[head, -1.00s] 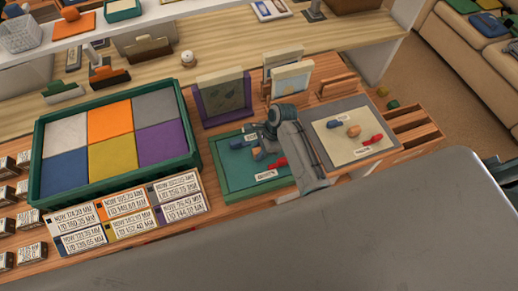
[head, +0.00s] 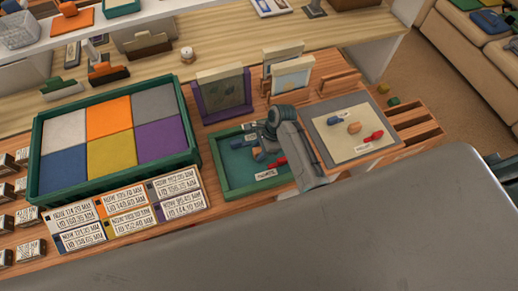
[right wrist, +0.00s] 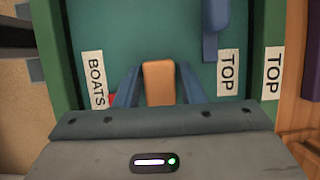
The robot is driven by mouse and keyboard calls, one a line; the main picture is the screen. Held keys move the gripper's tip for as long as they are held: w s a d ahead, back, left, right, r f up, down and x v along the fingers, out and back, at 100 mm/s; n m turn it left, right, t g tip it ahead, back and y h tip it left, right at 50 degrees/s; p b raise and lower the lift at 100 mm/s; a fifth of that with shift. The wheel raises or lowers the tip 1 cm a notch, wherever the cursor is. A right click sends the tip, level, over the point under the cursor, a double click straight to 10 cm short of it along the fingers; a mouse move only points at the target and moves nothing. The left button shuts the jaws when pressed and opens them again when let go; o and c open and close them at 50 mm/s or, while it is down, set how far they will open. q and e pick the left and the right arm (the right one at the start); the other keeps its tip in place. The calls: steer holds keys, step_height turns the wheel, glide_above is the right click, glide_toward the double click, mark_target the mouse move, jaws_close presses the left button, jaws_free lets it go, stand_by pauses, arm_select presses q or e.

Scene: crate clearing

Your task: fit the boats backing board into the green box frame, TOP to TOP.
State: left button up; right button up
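The teal boats backing board (head: 234,172) lies inside the green box frame (head: 224,197); it also shows in the right wrist view (right wrist: 200,40). Its BOATS label (right wrist: 96,80) is at the left there. Its TOP label (right wrist: 228,72) is beside the TOP label (right wrist: 272,73) on the frame's rim. Whether it sits fully down, I cannot tell. My right gripper (right wrist: 160,84) is low over the board, its blue fingers on either side of a tan knob (right wrist: 159,78) with a small gap each side. It looks open. My left gripper is out of view.
A green crate (head: 196,150) with several coloured panels is left of the frame. A grey frame with a cream board (head: 345,120) is to the right. A purple frame (head: 200,104) stands behind. A grey surface (head: 300,240) fills the foreground.

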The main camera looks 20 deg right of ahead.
steer(key=shift+o, duration=1.2)
steer(key=b+v, duration=0.2)
steer(key=v, duration=0.9)
steer(key=shift+b, duration=0.3)
steer(key=shift+f, duration=0.1)
